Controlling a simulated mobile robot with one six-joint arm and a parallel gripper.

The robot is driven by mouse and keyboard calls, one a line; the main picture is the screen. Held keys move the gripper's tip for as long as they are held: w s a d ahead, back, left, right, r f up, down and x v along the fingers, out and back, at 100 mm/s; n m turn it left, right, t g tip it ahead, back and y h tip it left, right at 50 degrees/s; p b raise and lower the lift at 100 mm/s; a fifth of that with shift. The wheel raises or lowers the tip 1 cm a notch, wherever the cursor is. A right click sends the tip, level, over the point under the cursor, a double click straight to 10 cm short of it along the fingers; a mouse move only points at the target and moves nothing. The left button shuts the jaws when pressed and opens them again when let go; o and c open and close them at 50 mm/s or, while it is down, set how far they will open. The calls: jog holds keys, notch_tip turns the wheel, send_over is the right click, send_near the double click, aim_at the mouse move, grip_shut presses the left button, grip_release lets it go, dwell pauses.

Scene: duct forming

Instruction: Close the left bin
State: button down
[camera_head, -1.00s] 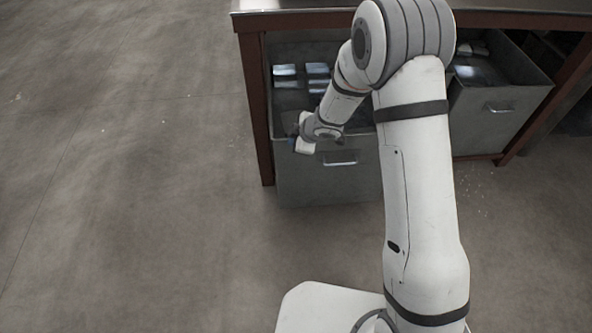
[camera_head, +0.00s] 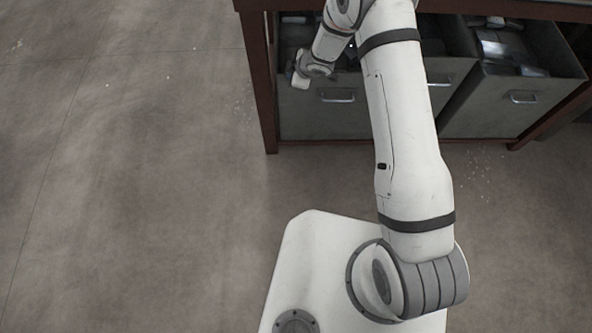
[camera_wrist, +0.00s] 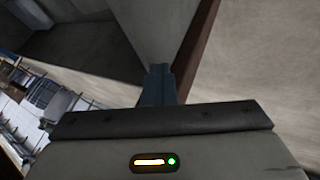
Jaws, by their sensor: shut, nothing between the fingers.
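The left bin (camera_head: 305,118) is a grey metal box with a bar handle, under the bench at the left in the head view. Its front is about level with the brown bench leg, and part of its open top shows. My gripper (camera_head: 300,80) is at the left part of its front top rim, shut and empty. In the wrist view the shut fingers (camera_wrist: 158,80) point at a grey bin wall (camera_wrist: 160,25) beside a brown leg. I cannot tell whether they touch it.
A brown bench leg (camera_head: 262,90) stands just left of the left bin. Another grey bin (camera_head: 455,72) and a right bin (camera_head: 500,115) with items inside sit farther right. The floor (camera_head: 150,180) in front and to the left is clear.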

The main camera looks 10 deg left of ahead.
jog(key=shift+w+r, duration=0.15)
jog(key=shift+w, duration=0.2)
jog(key=shift+d+r, duration=0.1)
jog(key=shift+w, duration=0.1)
jog(key=s+d+r, duration=0.5)
jog(key=s+r, duration=0.2)
jog(key=s, duration=0.1)
jog(key=shift+s+d+r, duration=0.15)
jog(key=shift+d+r, duration=0.1)
jog(key=shift+d, duration=0.1)
jog(key=shift+r, duration=0.1)
